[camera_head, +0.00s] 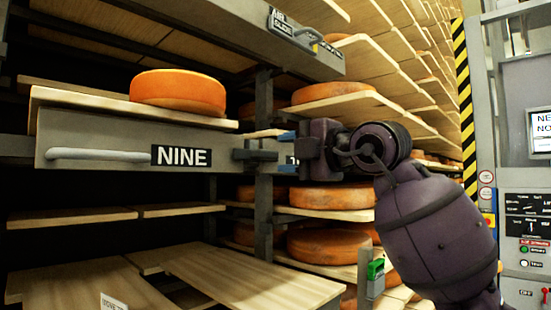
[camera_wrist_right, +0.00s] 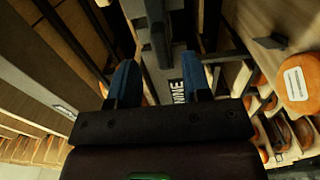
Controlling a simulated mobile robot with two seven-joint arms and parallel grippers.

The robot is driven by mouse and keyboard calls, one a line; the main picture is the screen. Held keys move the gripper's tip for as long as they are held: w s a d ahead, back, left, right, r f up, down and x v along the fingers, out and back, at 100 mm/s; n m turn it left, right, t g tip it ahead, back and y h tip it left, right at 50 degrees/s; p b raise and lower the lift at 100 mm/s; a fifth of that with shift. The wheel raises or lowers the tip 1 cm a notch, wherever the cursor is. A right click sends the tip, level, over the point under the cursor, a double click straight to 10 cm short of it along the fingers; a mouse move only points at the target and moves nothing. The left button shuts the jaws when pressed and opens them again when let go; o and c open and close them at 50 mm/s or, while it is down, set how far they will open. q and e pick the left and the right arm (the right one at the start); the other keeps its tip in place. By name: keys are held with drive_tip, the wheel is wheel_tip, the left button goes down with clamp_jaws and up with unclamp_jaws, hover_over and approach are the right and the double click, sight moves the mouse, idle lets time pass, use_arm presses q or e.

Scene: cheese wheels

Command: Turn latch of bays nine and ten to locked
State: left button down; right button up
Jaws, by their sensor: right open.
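The grey front of bay nine (camera_head: 110,135) has a "NINE" label and a pale bar handle (camera_head: 97,154). A dark latch-like bar (camera_head: 255,155) lies horizontally at its right end, across the post. My right gripper (camera_head: 287,151) is just right of this bar, its blue fingertips pointing left, open and empty. My left gripper is out of view.
An orange cheese wheel (camera_head: 178,91) sits on the board above bay nine. More wheels (camera_head: 332,195) lie on shelves behind my right arm. A green-handled fitting (camera_head: 375,269) is on a lower post. A control panel (camera_head: 525,215) stands at the right.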

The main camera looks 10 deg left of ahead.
drive_tip(key=v, duration=0.6)
drive_tip(key=shift+d+b, duration=0.15)
drive_tip(key=shift+b, duration=0.2)
drive_tip(key=shift+s, duration=0.1)
